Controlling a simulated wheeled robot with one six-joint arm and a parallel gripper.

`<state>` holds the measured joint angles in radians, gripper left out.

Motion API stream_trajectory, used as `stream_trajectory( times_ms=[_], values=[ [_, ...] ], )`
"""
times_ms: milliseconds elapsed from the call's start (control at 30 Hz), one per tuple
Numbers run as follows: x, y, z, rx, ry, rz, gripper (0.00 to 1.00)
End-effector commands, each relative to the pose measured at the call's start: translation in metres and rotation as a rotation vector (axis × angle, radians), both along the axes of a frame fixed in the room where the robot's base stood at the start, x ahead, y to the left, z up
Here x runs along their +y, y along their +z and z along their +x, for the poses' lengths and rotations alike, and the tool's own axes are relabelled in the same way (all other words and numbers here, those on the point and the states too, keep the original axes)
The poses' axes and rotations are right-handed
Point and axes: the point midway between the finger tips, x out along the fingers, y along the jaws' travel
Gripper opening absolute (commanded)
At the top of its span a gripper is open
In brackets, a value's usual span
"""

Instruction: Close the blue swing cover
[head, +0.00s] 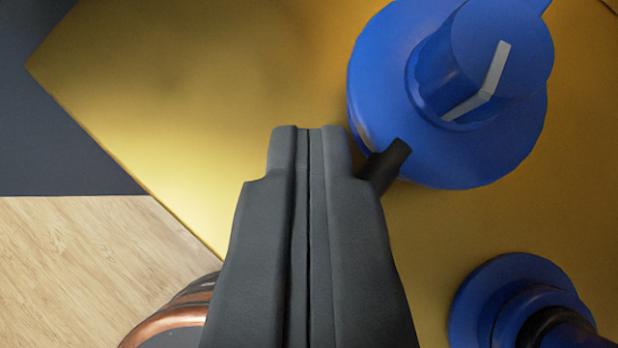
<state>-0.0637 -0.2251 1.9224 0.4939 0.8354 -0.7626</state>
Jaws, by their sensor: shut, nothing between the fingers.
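A blue round part (385,75) with a wide flange and a raised hub stands on a gold plate at the upper right. The hub carries a bent pale grey mark, and the part runs off the top edge. I cannot tell whether this is the swing cover, or whether a cover is open. A short black peg (392,160) sticks out by the flange's lower left edge. My gripper (309,138) is shut and empty, just left of the flange and the peg. It hides part of the plate; whether it touches the peg is unclear.
The gold plate (200,90) fills most of the view, with its corner at the left. A second blue round part (480,300) with a black ring sits at the lower right. A copper-coloured curved part (165,322) shows at the lower left, by a light wood surface (70,270).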

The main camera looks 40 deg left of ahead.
Motion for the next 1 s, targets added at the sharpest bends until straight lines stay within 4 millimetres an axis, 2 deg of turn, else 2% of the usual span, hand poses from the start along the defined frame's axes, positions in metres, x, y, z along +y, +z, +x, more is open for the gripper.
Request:
stream_trajectory(
  times_ms=[667, 867, 1000],
  values=[
    [-0.006, -0.001, -0.002, 0.004, -0.002, -0.003, 0.0],
    [-0.014, 0.014, -0.013, 0.002, -0.001, -0.003, 0.0],
    [-0.024, 0.034, -0.028, 0.001, -0.003, -0.002, 0.0]
  ],
)
